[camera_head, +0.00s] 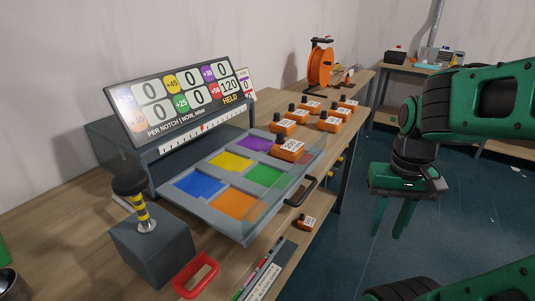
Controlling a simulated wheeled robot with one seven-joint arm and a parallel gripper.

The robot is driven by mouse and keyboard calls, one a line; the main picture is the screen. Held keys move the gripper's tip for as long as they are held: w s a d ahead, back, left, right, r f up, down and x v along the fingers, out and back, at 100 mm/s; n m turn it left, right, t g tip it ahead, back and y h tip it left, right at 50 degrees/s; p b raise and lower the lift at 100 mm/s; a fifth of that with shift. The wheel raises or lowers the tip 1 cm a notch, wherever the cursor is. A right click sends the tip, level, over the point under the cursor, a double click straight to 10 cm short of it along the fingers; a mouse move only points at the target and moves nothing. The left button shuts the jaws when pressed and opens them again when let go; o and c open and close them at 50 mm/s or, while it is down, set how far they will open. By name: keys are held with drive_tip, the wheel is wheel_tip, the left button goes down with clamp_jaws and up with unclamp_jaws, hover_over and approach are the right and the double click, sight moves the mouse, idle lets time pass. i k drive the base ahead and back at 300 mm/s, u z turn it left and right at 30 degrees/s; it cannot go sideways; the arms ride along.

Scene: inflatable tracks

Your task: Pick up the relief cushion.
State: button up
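Nothing in view is clearly recognisable as a relief cushion, and I cannot tell which thing carries that name. Several orange blocks (283,126) with black knobs and white labels stand on the bench right of the tray. My gripper (392,226) hangs at the right, beyond the bench edge, pointing down. Its two green fingers are apart with nothing visible between them.
A grey tray (246,217) with coloured panels lies below a number display (183,98). An orange reel (320,67) stands behind. Blue floor (350,240) is open at right.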

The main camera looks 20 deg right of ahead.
sight(291, 150)
drive_tip(key=u, duration=2.65)
drive_tip(key=k, duration=1.55)
drive_tip(key=z, duration=2.1)
drive_tip(key=i, duration=0.85)
drive_tip(key=z, duration=0.05)
